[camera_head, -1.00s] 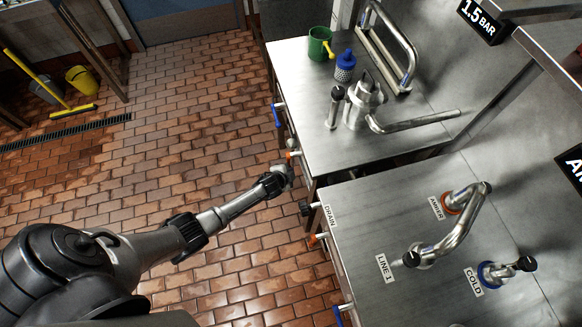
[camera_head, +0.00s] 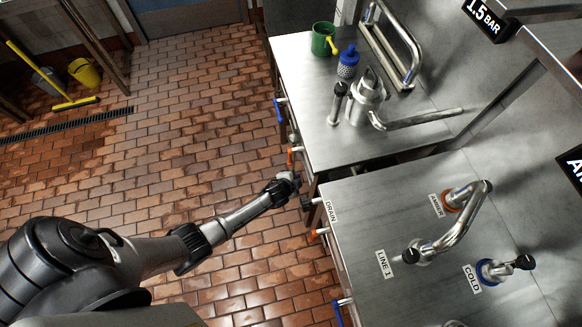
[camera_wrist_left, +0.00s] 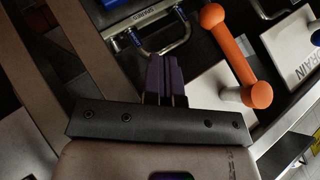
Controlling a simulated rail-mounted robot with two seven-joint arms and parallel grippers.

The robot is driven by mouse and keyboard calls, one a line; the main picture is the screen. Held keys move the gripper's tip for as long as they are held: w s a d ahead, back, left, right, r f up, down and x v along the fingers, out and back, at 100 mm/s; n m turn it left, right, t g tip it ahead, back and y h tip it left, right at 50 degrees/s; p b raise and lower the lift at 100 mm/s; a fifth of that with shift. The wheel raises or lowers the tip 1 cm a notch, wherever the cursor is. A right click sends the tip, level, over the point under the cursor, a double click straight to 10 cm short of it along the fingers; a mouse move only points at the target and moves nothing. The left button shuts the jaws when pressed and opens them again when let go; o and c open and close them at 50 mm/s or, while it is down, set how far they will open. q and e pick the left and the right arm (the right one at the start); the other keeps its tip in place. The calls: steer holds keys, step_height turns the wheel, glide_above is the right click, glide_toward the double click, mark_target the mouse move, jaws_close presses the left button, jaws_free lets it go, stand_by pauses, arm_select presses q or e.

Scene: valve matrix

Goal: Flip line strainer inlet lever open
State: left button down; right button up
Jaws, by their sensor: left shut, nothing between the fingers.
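My left gripper (camera_head: 291,179) is at the front of the metal counters, close to an orange-handled lever (camera_head: 291,158) on the far counter's front. In the left wrist view my left gripper (camera_wrist_left: 166,80) has its dark fingers together, with nothing between them. An orange lever (camera_wrist_left: 230,52) lies just right of the fingers, apart from them, with its pivot end toward the camera. No label naming the strainer inlet is readable, so I cannot tell for sure which lever that is. My right gripper is not in view.
A second orange lever (camera_head: 318,234), a dark knob (camera_head: 307,203) by the DRAIN label (camera_head: 330,210), and blue levers (camera_head: 278,110) and (camera_head: 339,312) stick out from the counter fronts. The tiled floor (camera_head: 190,110) left of the counters is open.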

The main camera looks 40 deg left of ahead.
arm_select(q)
steer(key=s+d, duration=0.3)
steer(key=s, duration=0.5)
steer(key=shift+s, duration=0.25)
steer(key=shift+a, duration=0.1)
